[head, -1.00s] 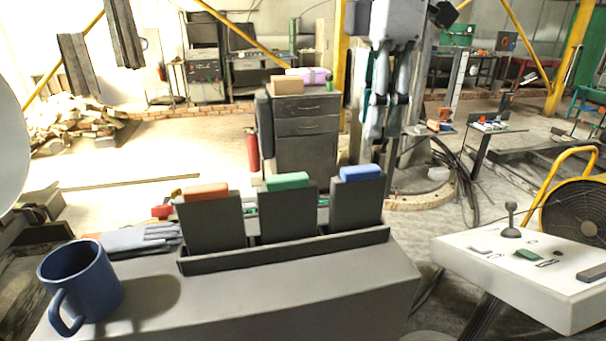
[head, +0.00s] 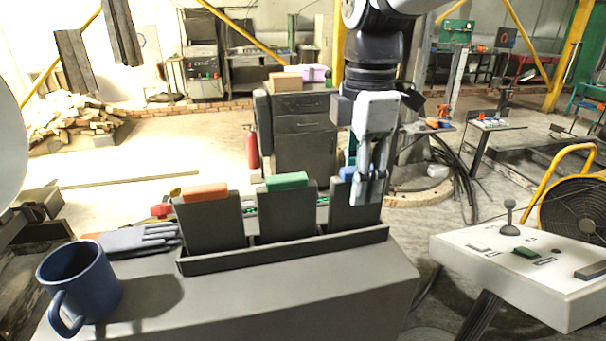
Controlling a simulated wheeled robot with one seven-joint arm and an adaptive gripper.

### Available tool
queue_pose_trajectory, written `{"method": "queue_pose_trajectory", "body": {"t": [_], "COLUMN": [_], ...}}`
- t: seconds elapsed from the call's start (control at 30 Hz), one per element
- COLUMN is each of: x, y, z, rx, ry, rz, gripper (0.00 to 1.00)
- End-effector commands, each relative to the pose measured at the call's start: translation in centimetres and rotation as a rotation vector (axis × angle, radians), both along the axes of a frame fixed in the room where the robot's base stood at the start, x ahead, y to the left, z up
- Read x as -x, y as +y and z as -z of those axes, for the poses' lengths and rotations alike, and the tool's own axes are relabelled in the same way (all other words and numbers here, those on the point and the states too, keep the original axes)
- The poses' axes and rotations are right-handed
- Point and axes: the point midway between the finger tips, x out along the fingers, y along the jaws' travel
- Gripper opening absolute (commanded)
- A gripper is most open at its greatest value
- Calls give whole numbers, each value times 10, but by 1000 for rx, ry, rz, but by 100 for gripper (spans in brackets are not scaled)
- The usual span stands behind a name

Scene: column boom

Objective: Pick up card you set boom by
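Three dark grey cards stand upright in a rack (head: 300,250) on the grey table. The left one has an orange top (head: 205,192), the middle one a green top (head: 286,181), the right one a blue top (head: 347,173). My gripper (head: 369,192) is at the right card, its fingers pointing down over the right part of that card and hiding some of its blue top. I cannot tell whether the fingers touch or grip it. A white control console (head: 480,262) with a joystick (head: 510,213) stands at the right. Dark beams (head: 98,48) hang at upper left.
A blue mug (head: 85,280) and grey gloves (head: 140,240) are on the table left of the rack. A yellow-framed fan (head: 575,210) stands behind the console. A drawer cabinet (head: 303,150) and red extinguisher (head: 252,150) are further back.

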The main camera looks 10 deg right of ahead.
Motion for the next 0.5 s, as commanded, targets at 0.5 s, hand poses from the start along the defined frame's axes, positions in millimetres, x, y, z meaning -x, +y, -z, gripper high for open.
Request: {"method": "queue_pose_trajectory", "body": {"t": [0.5], "x": [0], "y": [0], "z": [23], "rx": [0], "ry": [-1], "rz": [0], "gripper": [25]}}
